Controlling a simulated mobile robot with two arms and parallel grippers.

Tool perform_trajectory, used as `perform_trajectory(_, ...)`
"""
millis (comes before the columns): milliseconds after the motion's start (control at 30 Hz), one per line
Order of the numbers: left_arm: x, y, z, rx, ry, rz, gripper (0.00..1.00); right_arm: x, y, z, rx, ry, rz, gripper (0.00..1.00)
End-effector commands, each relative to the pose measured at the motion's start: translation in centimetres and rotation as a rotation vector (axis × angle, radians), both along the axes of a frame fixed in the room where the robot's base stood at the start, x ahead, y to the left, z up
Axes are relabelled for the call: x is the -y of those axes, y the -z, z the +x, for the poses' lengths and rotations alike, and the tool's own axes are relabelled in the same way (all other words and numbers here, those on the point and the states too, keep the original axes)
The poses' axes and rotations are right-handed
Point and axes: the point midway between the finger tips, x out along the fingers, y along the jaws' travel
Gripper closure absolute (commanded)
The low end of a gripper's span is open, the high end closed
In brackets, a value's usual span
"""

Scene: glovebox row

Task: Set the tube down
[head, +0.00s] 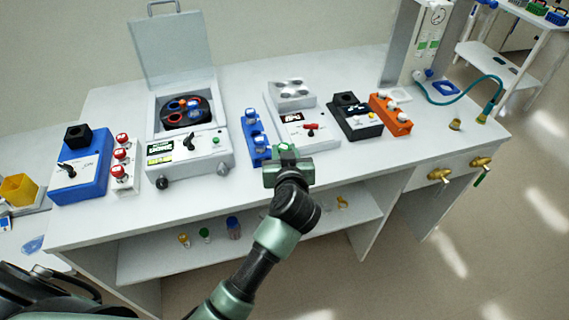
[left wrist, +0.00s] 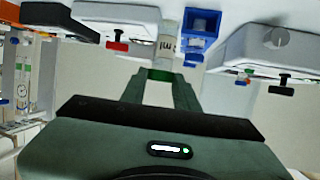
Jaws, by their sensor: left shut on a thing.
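My left gripper (head: 286,150) is over the front of the white bench, at the near right of a blue tube rack (head: 256,137). It is shut on a tube whose green cap (left wrist: 158,74) sits between the fingertips in the left wrist view. The tube's pale body (left wrist: 167,48), with dark print, extends beyond the fingers. In that upside-down view the blue rack (left wrist: 200,28) is close beside the tube. In the head view the gripper hides most of the tube, and I cannot tell whether it touches the bench. My right gripper is not in view.
An open-lidded centrifuge (head: 188,150) stands left of the rack. A white device with a red knob (head: 305,130) is at the right, then a black device (head: 355,118) and an orange rack (head: 390,115). Small coloured items stand on the shelf (head: 160,262) below.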

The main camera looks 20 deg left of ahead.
Motion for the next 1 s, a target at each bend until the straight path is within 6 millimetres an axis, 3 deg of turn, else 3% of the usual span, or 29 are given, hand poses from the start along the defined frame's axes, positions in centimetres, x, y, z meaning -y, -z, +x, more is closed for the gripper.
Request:
perform_trajectory(367,0.0,4.4,-0.1,-0.002,0.0,0.0,1.0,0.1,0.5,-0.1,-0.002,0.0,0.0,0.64)
perform_trajectory(733,0.0,4.6,0.0,0.0,0.0,0.0,1.0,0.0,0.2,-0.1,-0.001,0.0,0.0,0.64)
perform_trajectory(767,0.0,4.6,0.0,0.0,0.0,-0.001,0.62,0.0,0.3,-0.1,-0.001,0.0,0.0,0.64)
perform_trajectory(800,0.0,4.6,0.0,0.0,0.0,-0.001,0.51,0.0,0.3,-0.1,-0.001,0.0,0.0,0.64)
perform_trajectory(1000,0.0,4.6,0.0,0.0,0.0,-0.001,0.48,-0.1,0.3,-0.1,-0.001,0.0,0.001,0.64)
